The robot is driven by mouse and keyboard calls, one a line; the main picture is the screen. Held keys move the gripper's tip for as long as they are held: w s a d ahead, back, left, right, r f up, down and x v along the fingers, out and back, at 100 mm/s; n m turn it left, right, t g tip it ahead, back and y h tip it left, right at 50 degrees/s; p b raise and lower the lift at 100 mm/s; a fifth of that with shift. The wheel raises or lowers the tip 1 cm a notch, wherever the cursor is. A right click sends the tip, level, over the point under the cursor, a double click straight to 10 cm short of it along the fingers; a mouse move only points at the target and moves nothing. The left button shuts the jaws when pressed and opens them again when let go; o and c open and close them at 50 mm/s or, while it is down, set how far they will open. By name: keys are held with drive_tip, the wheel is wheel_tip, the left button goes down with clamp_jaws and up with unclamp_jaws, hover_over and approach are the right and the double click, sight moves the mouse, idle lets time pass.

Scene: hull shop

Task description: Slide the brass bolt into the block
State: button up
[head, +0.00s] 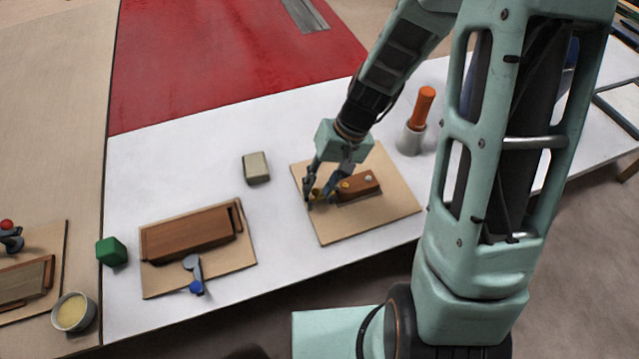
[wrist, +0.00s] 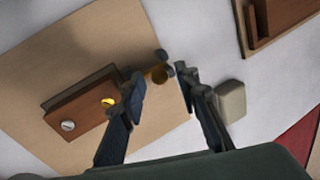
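The brown wooden block (head: 364,185) is fixed on a tan board; in the wrist view the block (wrist: 84,108) lies left of my fingers. A bright brass round piece (wrist: 107,101) shows on its top, beside a silver screw head (wrist: 68,126). A darker brass knob-like end (wrist: 159,75), apparently of the bolt, sticks out past the block's end. My gripper (head: 321,199) is over that end; in the wrist view its fingertips (wrist: 162,84) are apart, on either side of the brass end, with gaps showing. My left finger hides the stretch between block and knob.
A grey-beige small block (head: 256,167) stands left of the board (head: 390,217). Another board carries a brown wooden box (head: 190,232) and a blue-tipped lever (head: 194,275). White table lies clear between the boards.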

clamp_jaws()
drive_tip(key=shift+d, duration=0.1)
drive_tip(key=shift+w+d+b, duration=0.2)
drive_tip(key=shift+d, duration=0.35)
drive_tip(key=shift+w+d+b, duration=0.15)
drive_tip(key=shift+d, duration=0.35)
drive_tip(key=shift+o, duration=1)
unclamp_jaws()
drive_tip(key=shift+d, duration=0.1)
drive_tip(key=shift+s, duration=0.1)
